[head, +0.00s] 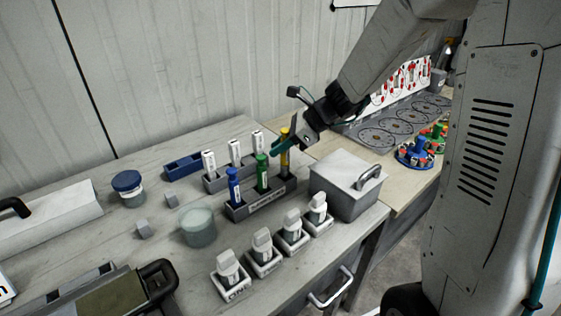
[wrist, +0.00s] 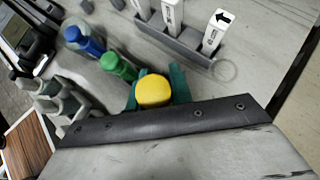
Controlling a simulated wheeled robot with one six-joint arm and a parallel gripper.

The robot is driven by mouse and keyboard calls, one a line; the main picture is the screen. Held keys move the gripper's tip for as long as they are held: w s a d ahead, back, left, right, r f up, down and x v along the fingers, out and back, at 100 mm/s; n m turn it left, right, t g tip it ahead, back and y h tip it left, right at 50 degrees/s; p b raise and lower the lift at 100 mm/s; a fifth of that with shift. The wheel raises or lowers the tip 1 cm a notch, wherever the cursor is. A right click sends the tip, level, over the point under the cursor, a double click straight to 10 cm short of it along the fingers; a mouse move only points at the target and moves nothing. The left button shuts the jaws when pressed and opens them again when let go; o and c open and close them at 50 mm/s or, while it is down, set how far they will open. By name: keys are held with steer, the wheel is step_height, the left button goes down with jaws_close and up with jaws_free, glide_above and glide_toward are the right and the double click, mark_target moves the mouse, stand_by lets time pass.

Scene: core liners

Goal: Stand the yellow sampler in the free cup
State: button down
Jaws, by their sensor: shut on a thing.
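The yellow sampler (head: 284,158) is upright at the right end of the front grey rack (head: 238,214). Its lower end is at the rack's right cup; I cannot tell whether it rests on the bottom. My gripper (head: 283,143) is shut on its upper part, with teal fingers. In the wrist view the round yellow top of the sampler (wrist: 154,91) shows between the teal fingers (wrist: 156,93). The blue sampler (head: 234,186) and the green sampler (head: 262,173) stand upright in the same rack, to the left of the yellow one.
A grey lidded box (head: 345,190) stands close to the right of the rack. Several white-capped holders (head: 264,246) stand in front. A rack with white samplers (head: 215,182) is behind, beside a blue tray (head: 184,166). A translucent jar (head: 197,228) stands to the left.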

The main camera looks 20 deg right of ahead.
steer(key=shift+f, duration=2)
steer(key=shift+f, duration=0.1)
steer(key=c, duration=1.3)
jaws_free()
steer(key=shift+f, duration=0.1)
steer(key=shift+o, duration=0.2)
